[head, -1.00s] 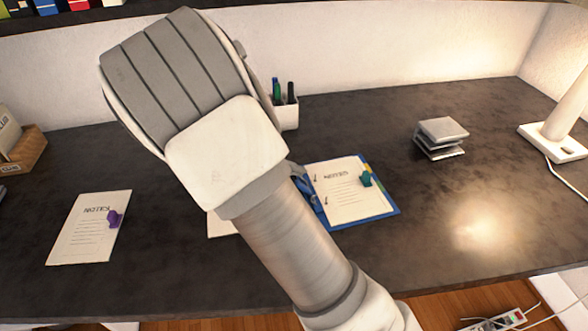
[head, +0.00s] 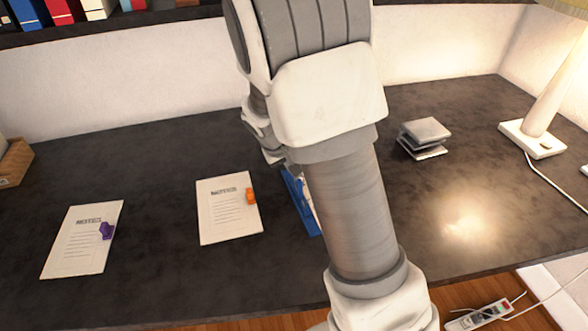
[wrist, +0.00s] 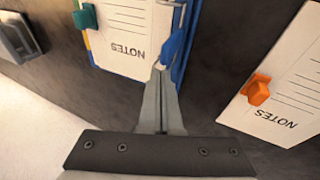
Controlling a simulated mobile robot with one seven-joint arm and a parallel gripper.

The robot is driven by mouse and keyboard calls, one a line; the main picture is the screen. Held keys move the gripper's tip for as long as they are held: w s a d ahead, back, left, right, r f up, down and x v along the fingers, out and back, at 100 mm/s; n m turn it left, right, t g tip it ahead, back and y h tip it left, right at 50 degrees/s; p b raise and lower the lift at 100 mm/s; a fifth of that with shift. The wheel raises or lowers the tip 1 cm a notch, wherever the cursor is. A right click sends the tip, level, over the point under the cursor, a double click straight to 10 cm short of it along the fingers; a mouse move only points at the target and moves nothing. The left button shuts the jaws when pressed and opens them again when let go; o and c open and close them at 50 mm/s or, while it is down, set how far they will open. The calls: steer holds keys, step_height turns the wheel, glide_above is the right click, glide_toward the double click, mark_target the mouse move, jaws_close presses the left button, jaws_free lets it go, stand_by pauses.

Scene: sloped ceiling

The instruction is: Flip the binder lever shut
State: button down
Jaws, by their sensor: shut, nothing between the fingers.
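The blue binder lies on the dark desk; in the head view only its left blue strip (head: 301,203) shows, the rest hidden behind my arm. In the wrist view the binder carries a white NOTES sheet (wrist: 124,38) with a teal clip (wrist: 82,18). A blue lever-like part (wrist: 173,47) and some metal lie along its inner edge. My gripper (wrist: 160,70) is shut and empty. Its tips appear right at the near end of the blue part; I cannot tell whether they touch. The lever's exact angle is unclear.
A NOTES sheet with an orange clip (head: 229,209) lies left of the binder. Another with a purple clip (head: 80,240) lies further left. A grey stacked block (head: 424,139) and a lamp base (head: 532,139) stand to the right.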

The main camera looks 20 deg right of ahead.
steer(key=shift+r, duration=0.1)
steer(key=shift+r+p, duration=0.45)
steer(key=shift+r, duration=0.3)
steer(key=shift+r, duration=0.15)
steer(key=shift+r+p, duration=0.25)
steer(key=shift+p, duration=0.1)
steer(key=d+p+v, duration=0.1)
steer(key=p+v, duration=0.2)
steer(key=v, duration=1)
steer(key=shift+r, duration=0.25)
steer(key=shift+s+a, duration=0.1)
steer(key=shift+s, duration=0.05)
